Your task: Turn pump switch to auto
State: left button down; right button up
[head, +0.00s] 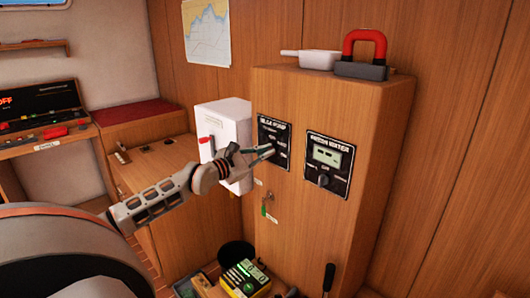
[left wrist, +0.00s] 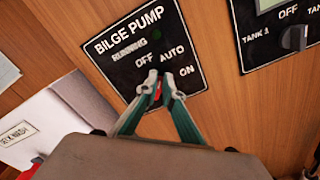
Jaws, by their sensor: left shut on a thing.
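The black bilge pump panel (head: 280,138) is on the front of the wooden cabinet, left of a second panel. In the left wrist view the panel (left wrist: 135,48) reads BILGE PUMP, RUNNING, OFF, AUTO and ON. My left gripper (head: 267,150) reaches it from the left. Its two fingertips (left wrist: 162,90) are closed at the pump switch, just below the OFF and AUTO marks. The switch is mostly hidden between the fingers, so its setting cannot be read. My right gripper is not in view.
A second black panel (head: 329,166) with a display and knob is close on the right. A white box (head: 223,125) is on the left. Keys (head: 268,204) hang below the panel. A red-handled object (head: 363,55) and a white pan (head: 319,59) rest on the cabinet.

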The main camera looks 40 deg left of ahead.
pick_arm(q)
jog(key=shift+m, duration=0.6)
jog(key=c, duration=2.2)
grip_release()
jog(key=shift+d, duration=0.1)
jog(key=shift+s+f, duration=0.1)
jog(key=shift+s+a, duration=0.2)
jog(key=shift+s, duration=1.75)
jog(key=shift+s+a, duration=0.15)
jog(key=shift+s, duration=1.85)
jog(key=shift+s+a, duration=0.2)
jog(key=shift+s, duration=1.75)
